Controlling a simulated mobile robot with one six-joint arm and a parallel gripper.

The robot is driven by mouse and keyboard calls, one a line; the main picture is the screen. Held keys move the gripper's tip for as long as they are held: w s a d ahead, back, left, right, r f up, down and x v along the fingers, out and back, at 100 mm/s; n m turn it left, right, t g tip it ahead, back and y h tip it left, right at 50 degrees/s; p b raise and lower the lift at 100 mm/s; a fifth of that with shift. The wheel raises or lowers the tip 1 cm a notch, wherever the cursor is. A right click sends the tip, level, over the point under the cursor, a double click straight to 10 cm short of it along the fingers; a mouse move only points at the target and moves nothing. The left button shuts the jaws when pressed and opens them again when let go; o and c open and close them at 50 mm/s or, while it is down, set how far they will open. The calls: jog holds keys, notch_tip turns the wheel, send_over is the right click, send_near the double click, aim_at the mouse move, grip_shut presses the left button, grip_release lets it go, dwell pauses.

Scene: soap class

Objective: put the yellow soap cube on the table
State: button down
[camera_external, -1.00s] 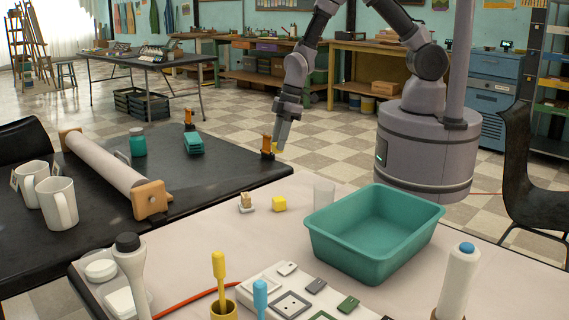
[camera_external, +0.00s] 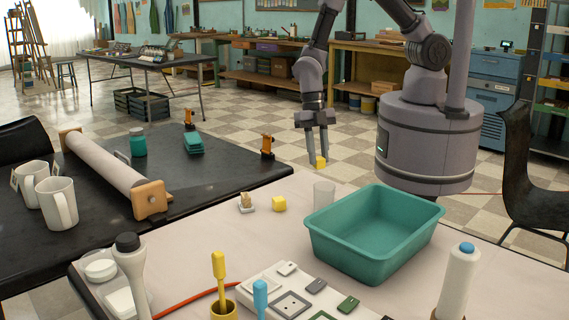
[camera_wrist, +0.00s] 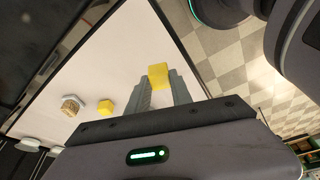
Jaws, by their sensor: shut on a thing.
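My gripper (camera_external: 319,158) is shut on a yellow soap cube (camera_external: 320,162) and holds it in the air, by the far edge of the light table (camera_external: 210,222). In the wrist view the held yellow cube (camera_wrist: 158,75) sits between the fingertips (camera_wrist: 160,84). A second yellow cube (camera_external: 279,204) rests on the light table, and it also shows in the wrist view (camera_wrist: 106,107).
A teal tub (camera_external: 335,245) stands on the table, with a clear cup (camera_external: 324,193) beside it. A small dish with a tan piece (camera_external: 247,204) is left of the resting cube. A white panel (camera_external: 270,288) and bottle (camera_external: 459,280) are nearer. A dark table (camera_external: 100,235) adjoins at left.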

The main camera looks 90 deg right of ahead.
jog(key=w+a, duration=0.1)
jog(key=w, duration=0.2)
jog(key=w+a+f, duration=0.1)
jog(key=w+a, duration=0.1)
jog(key=w, duration=0.2)
jog(key=w+a+b, duration=0.1)
jog(key=w, duration=0.3)
jog(key=shift+a+f, duration=0.2)
jog(key=shift+a, duration=0.05)
jog(key=shift+w+f+b, duration=0.15)
jog(key=shift+f+b, duration=0.55)
jog(key=shift+f, duration=0.95)
jog(key=shift+f+b, duration=0.2)
jog(key=shift+b, duration=0.1)
jog(key=c, duration=1.1)
grip_release()
jog(key=shift+c, duration=0.2)
jog(key=shift+r, duration=0.1)
